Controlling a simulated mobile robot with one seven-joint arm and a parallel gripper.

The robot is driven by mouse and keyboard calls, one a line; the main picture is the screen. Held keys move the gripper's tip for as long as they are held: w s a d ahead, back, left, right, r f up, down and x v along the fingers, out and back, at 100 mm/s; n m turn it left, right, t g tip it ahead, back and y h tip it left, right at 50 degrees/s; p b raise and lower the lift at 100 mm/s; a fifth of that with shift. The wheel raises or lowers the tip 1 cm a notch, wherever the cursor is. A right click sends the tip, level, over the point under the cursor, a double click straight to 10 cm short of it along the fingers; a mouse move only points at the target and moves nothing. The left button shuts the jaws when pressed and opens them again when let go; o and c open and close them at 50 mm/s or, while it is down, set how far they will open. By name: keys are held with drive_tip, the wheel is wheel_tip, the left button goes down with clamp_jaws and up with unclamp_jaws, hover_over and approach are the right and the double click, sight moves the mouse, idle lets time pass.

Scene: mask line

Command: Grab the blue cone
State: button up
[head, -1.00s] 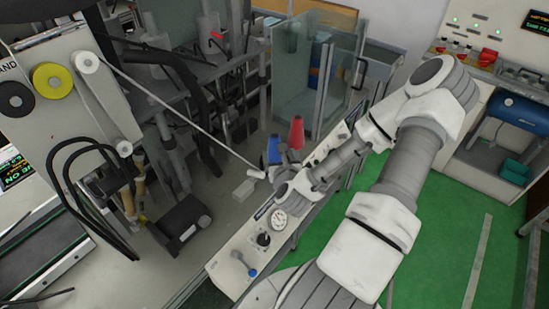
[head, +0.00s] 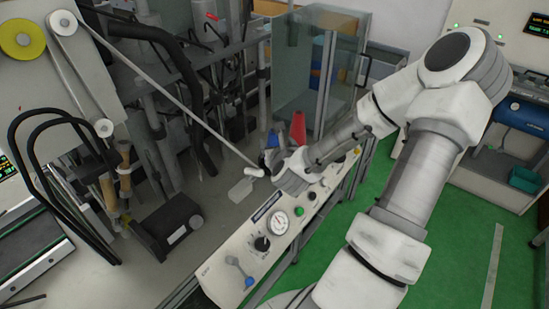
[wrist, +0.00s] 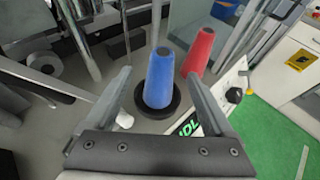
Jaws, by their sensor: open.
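The blue cone (wrist: 160,80) stands upright on a black round base (wrist: 172,108) in the wrist view. It appears between the two fingers of my gripper (wrist: 158,76), with clear space on both sides. The gripper is open and holds nothing. In the head view my gripper (head: 271,160) covers most of the blue cone, and only a bit of blue (head: 272,140) shows. The red cone (wrist: 199,53) stands just right of the blue one; it also shows in the head view (head: 298,128).
A sloped control panel (head: 262,262) with a gauge and knobs runs beside the cones. A glass guard (head: 325,62) stands behind them. Metal posts and hoses fill the left. A black box (head: 168,228) sits on the grey machine bed. Green floor lies to the right.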

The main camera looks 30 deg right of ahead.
sight(273, 132)
drive_tip(key=x, duration=1.1)
drive_tip(key=shift+w+d+f+p, duration=0.1)
drive_tip(key=shift+d+f+p, duration=0.1)
drive_tip(key=shift+p, duration=0.15)
drive_tip(key=shift+r, duration=0.1)
clamp_jaws()
